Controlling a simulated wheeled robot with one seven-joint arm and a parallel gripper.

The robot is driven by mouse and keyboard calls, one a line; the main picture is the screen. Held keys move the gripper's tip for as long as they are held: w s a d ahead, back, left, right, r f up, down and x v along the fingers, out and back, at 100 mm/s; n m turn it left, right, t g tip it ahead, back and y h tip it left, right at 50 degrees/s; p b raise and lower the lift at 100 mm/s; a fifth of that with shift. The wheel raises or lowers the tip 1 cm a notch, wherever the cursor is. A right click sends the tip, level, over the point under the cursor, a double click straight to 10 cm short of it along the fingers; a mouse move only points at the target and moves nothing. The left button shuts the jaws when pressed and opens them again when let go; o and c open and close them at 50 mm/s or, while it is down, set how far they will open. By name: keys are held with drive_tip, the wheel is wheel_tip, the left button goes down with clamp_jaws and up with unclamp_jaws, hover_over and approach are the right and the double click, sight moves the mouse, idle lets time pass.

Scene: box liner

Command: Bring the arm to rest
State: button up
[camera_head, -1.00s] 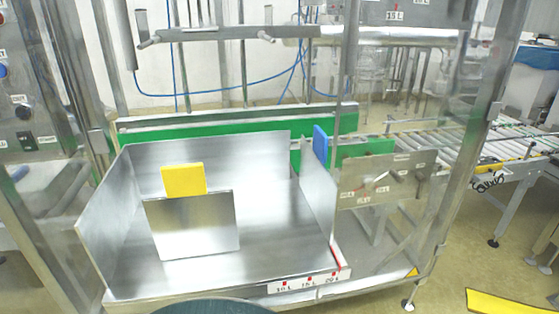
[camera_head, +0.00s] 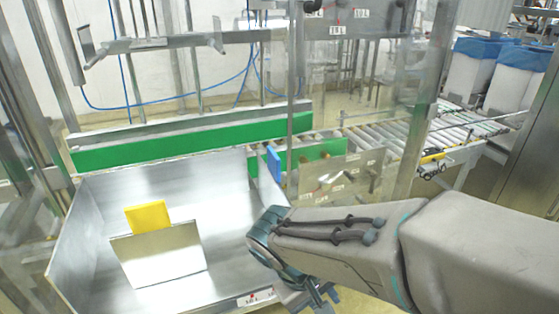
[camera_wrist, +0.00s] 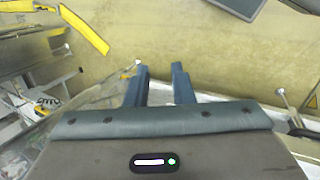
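My arm (camera_head: 350,240) reaches in from the right in the head view, over the front right corner of the steel box liner tray (camera_head: 75,230). My gripper (camera_head: 322,300) hangs at the bottom edge of that view, partly cut off. In the wrist view, the two blue fingers of my gripper (camera_wrist: 160,72) stand apart with nothing between them. The floor lies beyond them.
A steel plate (camera_head: 160,255) with a yellow block (camera_head: 148,216) stands in the tray. A blue block (camera_head: 274,163) is at its right wall. A green-sided conveyor (camera_head: 180,143) runs behind. A yellow bar (camera_wrist: 80,25) shows in the wrist view.

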drive_tip(key=d+r+m+t+y+p, duration=0.1)
drive_tip(key=d+r+m+y+p, duration=0.2)
drive_tip(key=d+r, duration=0.4)
drive_tip(key=shift+m+t+y, duration=0.4)
drive_tip(key=shift+m+y, duration=0.5)
drive_tip(key=shift+m, duration=0.3)
drive_tip(key=shift+a, duration=0.1)
